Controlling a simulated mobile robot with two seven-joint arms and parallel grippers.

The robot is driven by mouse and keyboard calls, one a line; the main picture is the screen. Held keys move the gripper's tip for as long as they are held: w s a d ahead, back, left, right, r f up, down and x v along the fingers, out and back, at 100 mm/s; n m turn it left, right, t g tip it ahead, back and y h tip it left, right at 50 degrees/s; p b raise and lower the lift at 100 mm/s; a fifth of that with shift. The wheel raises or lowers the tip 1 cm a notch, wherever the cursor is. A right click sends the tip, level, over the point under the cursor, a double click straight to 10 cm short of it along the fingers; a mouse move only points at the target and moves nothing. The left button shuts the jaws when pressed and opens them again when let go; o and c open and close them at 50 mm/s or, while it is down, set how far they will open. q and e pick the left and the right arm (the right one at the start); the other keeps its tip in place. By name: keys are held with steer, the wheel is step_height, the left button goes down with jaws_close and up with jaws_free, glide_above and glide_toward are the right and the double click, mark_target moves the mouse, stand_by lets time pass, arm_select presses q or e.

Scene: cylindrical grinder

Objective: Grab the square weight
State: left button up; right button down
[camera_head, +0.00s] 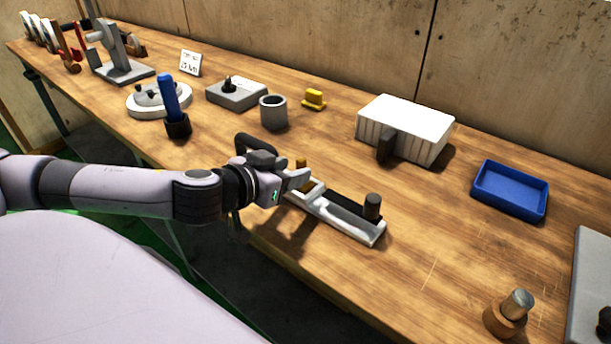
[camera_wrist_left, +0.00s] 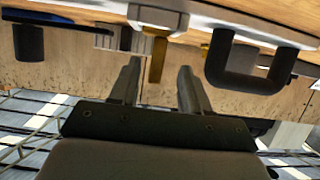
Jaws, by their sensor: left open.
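A grey square block (camera_head: 236,94) with a black knob lies at the back of the bench, left of centre; I cannot tell for sure that it is the square weight. My left gripper (camera_head: 301,182) is over the front part of the bench, at the left end of a long light-metal fixture (camera_head: 345,222). It is open. A brass-coloured piece (camera_head: 301,163) shows right by its fingers. In the left wrist view, a brass piece (camera_wrist_left: 157,60) shows beyond and between the two open fingers (camera_wrist_left: 158,75); I see no contact. My right gripper is not in view.
The fixture carries a dark upright cylinder (camera_head: 372,206). Behind stand a grey cup (camera_head: 273,112), a yellow piece (camera_head: 314,99) and a white ribbed block (camera_head: 410,125). A blue tray (camera_head: 511,190) is to the right. A blue-handled tool (camera_head: 170,98) stands left. Bench between fixture and tray is clear.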

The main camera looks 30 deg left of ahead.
mark_target(298, 167)
arm_select(q)
steer(key=shift+d+p+x, duration=0.2)
steer(key=shift+p+x, duration=0.3)
steer(key=shift+x, duration=2.2)
steer(key=shift+r, duration=0.15)
steer(key=shift+r, duration=0.1)
jaws_close()
